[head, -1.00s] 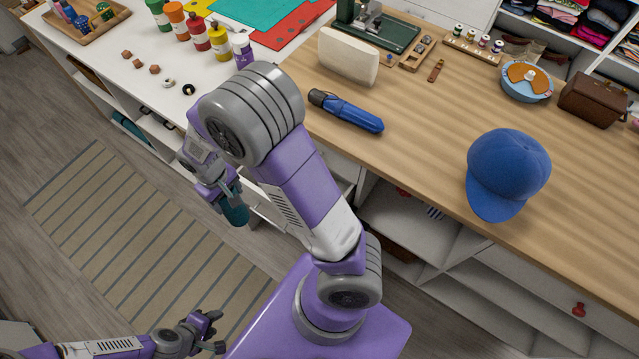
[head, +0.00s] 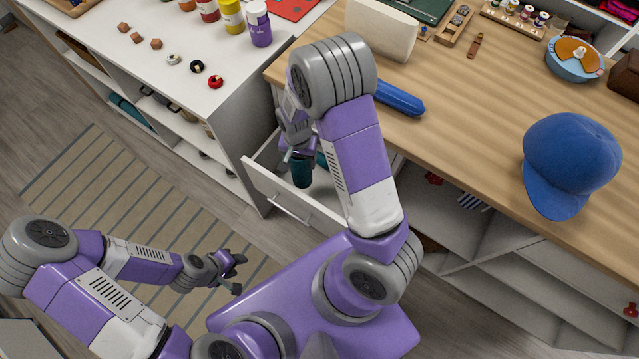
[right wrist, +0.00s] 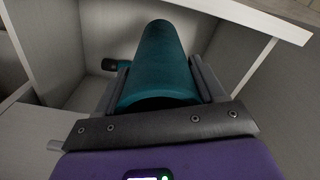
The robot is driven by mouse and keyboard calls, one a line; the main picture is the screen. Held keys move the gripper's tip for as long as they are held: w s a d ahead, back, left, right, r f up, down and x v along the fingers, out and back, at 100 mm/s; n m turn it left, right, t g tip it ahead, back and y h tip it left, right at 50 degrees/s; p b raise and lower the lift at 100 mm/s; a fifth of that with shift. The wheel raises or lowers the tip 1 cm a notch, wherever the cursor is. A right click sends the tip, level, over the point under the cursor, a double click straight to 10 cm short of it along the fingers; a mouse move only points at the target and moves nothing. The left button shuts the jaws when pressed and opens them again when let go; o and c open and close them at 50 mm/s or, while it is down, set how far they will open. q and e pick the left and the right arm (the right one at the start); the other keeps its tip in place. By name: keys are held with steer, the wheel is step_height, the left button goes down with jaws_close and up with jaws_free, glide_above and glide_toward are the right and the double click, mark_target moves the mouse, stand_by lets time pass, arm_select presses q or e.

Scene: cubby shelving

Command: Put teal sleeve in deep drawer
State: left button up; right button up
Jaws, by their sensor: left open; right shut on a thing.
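The teal sleeve (head: 301,173) is a dark teal cylinder held by my right gripper (head: 299,158). In the right wrist view the sleeve (right wrist: 160,62) lies between the two fingers of the right gripper (right wrist: 165,85), pointing away. The deep drawer (head: 290,197) is white, pulled open below the wooden counter. The sleeve is over or within its opening; its exact height is unclear. A second teal item with a dark end (right wrist: 110,65) shows beyond the sleeve in the wrist view. My left gripper (head: 236,272) is open and empty, over the striped rug.
The wooden counter (head: 470,90) holds a blue cap (head: 570,160), a blue umbrella (head: 400,98) and a cream pouch (head: 381,28). The white table (head: 120,20) at left carries paint bottles and small rings. Open shelves (head: 440,215) lie under the counter.

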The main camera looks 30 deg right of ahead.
mark_target(302, 174)
step_height(302, 174, down, 10)
steer(key=b, duration=0.3)
steer(key=shift+b, duration=0.3)
steer(key=shift+f, duration=0.1)
steer(key=shift+f, duration=0.15)
steer(key=o, duration=1.3)
steer(key=shift+w+r, duration=0.1)
steer(key=shift+r, duration=0.35)
step_height(302, 174, up, 12)
steer(key=p, duration=0.4)
steer(key=shift+f, duration=0.2)
